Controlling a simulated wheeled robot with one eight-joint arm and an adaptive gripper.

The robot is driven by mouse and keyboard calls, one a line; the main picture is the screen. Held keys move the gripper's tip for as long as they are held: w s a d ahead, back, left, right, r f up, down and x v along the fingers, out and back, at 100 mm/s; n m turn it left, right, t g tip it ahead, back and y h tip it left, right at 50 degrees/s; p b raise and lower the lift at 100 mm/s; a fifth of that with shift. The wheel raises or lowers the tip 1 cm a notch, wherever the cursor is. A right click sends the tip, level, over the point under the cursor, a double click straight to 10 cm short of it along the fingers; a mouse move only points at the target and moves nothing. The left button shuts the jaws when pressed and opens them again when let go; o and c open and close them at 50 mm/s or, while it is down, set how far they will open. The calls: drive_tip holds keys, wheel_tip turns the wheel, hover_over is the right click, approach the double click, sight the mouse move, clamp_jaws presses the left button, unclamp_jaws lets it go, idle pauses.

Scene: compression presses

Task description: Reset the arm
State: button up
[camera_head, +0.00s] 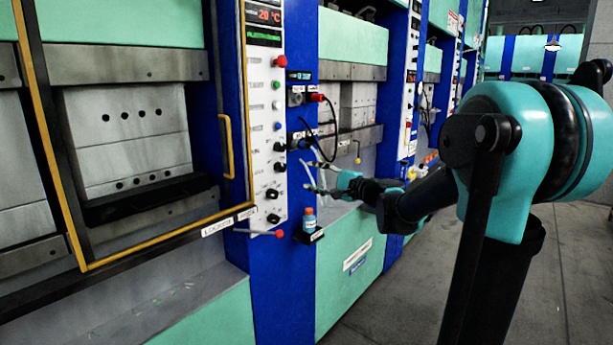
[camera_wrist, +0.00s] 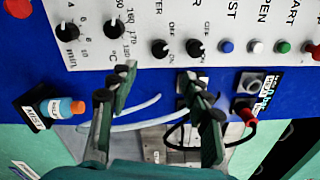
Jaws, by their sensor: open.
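My gripper (camera_head: 320,180) is open at the end of my turquoise and black arm, in front of the blue press column in the head view. In the wrist view, the two fingers of my gripper (camera_wrist: 158,92) stand well apart with nothing held between them. Behind them is the lower part of the control panel (camera_wrist: 140,30), with its knobs and buttons. In the head view this white control panel (camera_head: 265,130) is left of my gripper. I cannot tell the exact gap between fingertips and the column.
A small blue bottle with an orange cap (camera_head: 310,222) stands on a black holder below my gripper; the bottle (camera_wrist: 62,108) is left in the wrist view. A red-tipped lever (camera_head: 262,233) sticks out nearby. Black cables (camera_head: 330,125) hang by the column. Grey floor (camera_head: 400,300) is clear.

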drive_tip(key=shift+s+f, duration=0.1)
drive_tip(key=s+d+f+n+g+h, duration=0.1)
drive_tip(key=s+f+n+g+h, duration=0.25)
drive_tip(key=s+f, duration=0.65)
drive_tip(key=s+d+f+n+g+h, duration=0.3)
drive_tip(key=s+d+f+n+h, duration=0.4)
drive_tip(key=s+d+f, duration=1.1)
wheel_tip(320, 180, down, 4)
drive_tip(key=s+h, duration=0.2)
drive_tip(key=h, duration=0.1)
drive_tip(key=shift+d+f+h, duration=0.2)
drive_tip(key=shift+h, duration=0.15)
